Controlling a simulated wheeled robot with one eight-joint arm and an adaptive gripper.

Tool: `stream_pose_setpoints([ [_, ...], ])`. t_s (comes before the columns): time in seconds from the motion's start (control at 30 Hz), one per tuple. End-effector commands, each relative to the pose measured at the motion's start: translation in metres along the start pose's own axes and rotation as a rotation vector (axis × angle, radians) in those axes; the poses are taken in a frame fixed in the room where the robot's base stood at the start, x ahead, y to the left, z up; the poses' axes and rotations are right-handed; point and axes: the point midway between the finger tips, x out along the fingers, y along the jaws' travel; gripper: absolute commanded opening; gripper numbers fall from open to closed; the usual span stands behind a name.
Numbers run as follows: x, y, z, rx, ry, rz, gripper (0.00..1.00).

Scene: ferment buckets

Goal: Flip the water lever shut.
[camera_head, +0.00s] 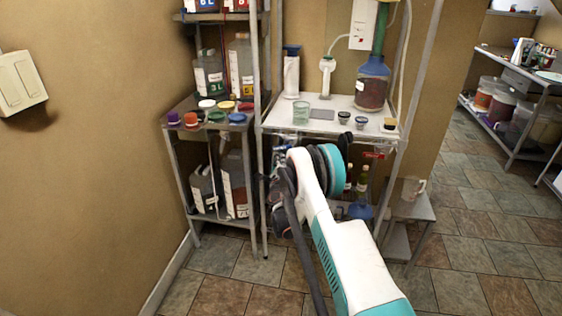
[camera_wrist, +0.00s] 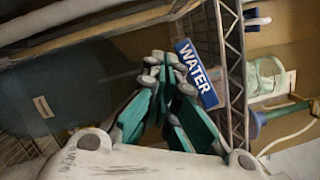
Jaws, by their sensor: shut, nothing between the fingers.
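My gripper (camera_wrist: 163,66) has its teal fingers closed together at the grey tips, with nothing seen between them. A blue sign reading WATER (camera_wrist: 197,74) is right beside the fingertips in the wrist view; I cannot tell whether they touch. I cannot pick out the water lever in either view; it may be hidden by the fingers or the sign. In the head view my arm reaches forward to the front of the metal rack, below its white shelf (camera_head: 330,124), and covers much of what is there.
A left side rack (camera_head: 183,131) holds coloured lids and jugs. A small stool (camera_head: 409,208) stands right of the rack. Tiled floor is open at the right.

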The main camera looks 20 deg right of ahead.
Motion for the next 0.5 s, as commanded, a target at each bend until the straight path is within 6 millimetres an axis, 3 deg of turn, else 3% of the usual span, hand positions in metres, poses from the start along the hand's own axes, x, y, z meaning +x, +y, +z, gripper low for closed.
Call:
stream_pose_setpoints([
  [0.5,0.0005,0.0064,-0.0017,0.0,0.0,0.0,0.0],
])
